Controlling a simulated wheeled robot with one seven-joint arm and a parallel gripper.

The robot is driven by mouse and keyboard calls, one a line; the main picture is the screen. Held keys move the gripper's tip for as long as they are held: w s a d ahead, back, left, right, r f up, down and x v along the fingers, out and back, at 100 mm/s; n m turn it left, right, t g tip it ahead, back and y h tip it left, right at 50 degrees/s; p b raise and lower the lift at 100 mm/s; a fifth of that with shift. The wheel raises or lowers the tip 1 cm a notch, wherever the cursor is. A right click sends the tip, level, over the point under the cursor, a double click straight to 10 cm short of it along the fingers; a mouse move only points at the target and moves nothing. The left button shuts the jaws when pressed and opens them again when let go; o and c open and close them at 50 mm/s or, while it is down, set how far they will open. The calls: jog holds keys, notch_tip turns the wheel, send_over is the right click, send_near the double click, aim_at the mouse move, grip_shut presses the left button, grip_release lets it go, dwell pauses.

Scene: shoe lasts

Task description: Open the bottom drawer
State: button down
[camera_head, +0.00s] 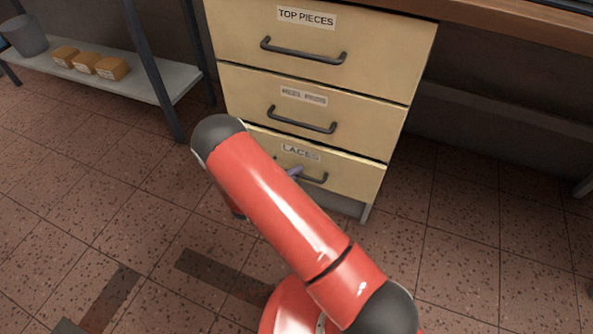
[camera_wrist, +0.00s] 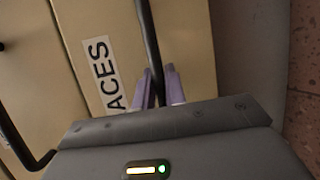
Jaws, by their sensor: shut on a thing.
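The bottom drawer (camera_head: 355,176) is cream with a label reading "LACES", and its front looks flush with the cabinet. Its dark bar handle (camera_head: 318,180) is partly hidden behind my red arm in the head view. In the wrist view the handle (camera_wrist: 150,45) runs down between the two purple fingers of my gripper (camera_wrist: 158,88). My gripper is shut on the handle, beside the label (camera_wrist: 101,75). In the head view only a bit of a purple finger (camera_head: 294,171) shows past my arm.
Above are the "TOP PIECES" drawer (camera_head: 375,50) and a middle drawer (camera_head: 365,118), both shut, with similar handles. A low shelf (camera_head: 140,84) with small orange boxes (camera_head: 84,62) and a grey bucket (camera_head: 24,36) stands left. Tiled floor (camera_head: 480,250) before the cabinet is clear around my arm.

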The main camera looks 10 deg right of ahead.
jog(key=s+a+b, duration=0.2)
jog(key=s+a, duration=0.6)
jog(key=s, duration=0.3)
jog(key=s+a+b, duration=0.3)
jog(key=s+a, duration=0.5)
jog(key=s, duration=0.3)
jog(key=shift+s, duration=0.25)
jog(key=shift+a, duration=0.1)
jog(key=c, duration=1.5)
grip_release()
jog(key=shift+o, duration=0.2)
jog(key=v, duration=0.7)
jog(key=shift+s+a, duration=0.2)
jog(key=shift+a, duration=0.15)
jog(key=shift+r, duration=0.1)
